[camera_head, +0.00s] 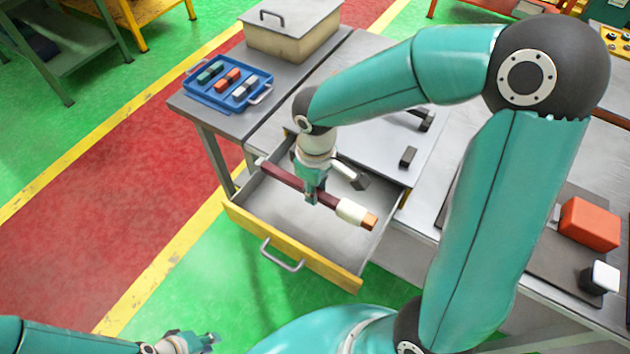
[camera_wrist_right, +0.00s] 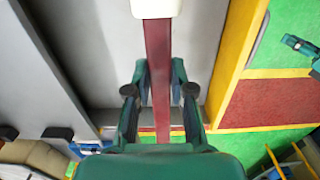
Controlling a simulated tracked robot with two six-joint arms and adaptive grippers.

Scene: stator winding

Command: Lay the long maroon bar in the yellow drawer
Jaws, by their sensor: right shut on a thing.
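The long maroon bar (camera_head: 283,178) has a white section and an orange end at its lower right. My right gripper (camera_head: 312,198) is shut on the bar near its middle and holds it over the open yellow drawer (camera_head: 300,255). The bar (camera_wrist_right: 158,50) runs between the fingers of the right gripper (camera_wrist_right: 158,88) in the right wrist view, with the grey drawer floor (camera_wrist_right: 195,45) behind it. I cannot tell whether the bar touches the floor. My left gripper (camera_head: 190,343) is at the bottom left, away from the drawer; its opening is unclear.
A blue tray (camera_head: 262,96) with coloured blocks and a beige lidded box (camera_head: 291,27) stand on the table behind the drawer. Dark small blocks (camera_head: 408,157) lie on the tabletop right of the drawer. A red-orange block (camera_head: 590,224) and a white-topped block (camera_head: 600,277) are at the right.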

